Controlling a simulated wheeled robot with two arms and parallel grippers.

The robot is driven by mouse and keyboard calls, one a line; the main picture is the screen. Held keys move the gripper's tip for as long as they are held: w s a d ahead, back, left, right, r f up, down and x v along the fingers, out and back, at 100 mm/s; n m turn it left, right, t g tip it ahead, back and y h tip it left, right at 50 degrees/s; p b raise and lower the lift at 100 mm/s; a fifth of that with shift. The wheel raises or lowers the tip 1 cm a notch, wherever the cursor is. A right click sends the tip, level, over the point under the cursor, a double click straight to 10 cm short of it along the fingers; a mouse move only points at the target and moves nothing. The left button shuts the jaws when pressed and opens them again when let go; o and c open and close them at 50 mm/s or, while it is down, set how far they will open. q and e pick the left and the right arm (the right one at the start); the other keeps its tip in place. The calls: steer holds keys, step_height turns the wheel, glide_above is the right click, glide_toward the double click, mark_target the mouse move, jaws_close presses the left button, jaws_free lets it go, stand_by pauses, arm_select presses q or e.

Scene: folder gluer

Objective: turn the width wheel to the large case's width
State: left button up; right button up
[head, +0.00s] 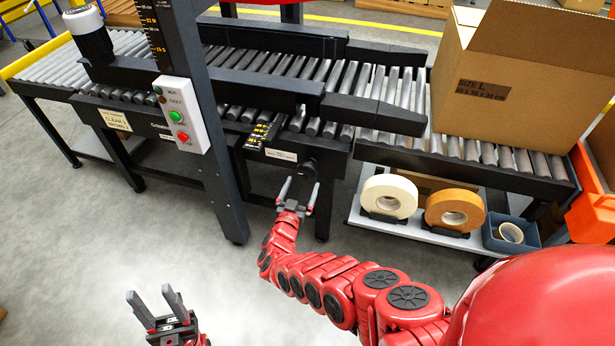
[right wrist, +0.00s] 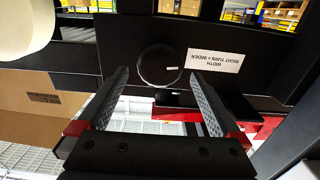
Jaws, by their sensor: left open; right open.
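The large case (head: 525,85), marked SIZE L, stands on the rollers at right. My left gripper (head: 150,297) is open and empty, low over the floor.
A black scale with yellow marks (head: 262,131) lies left of the wheel label. A control box (head: 182,114) with green and red buttons is on the post (head: 215,160). Tape rolls (head: 389,196) sit on a low shelf at right. The floor in front is clear.

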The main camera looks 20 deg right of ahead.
mark_target(306, 176)
steer(key=b+x, duration=0.1)
steer(key=x, duration=0.2)
steer(key=b+x, duration=0.2)
steer(key=x, duration=0.1)
steer(key=shift+f, duration=0.2)
steer(key=shift+w+d+r, duration=0.15)
steer(key=shift+w+d, duration=0.05)
steer(key=shift+w, duration=0.1)
steer(key=shift+c, duration=0.3)
steer(key=c, duration=1)
steer(key=shift+m, duration=0.3)
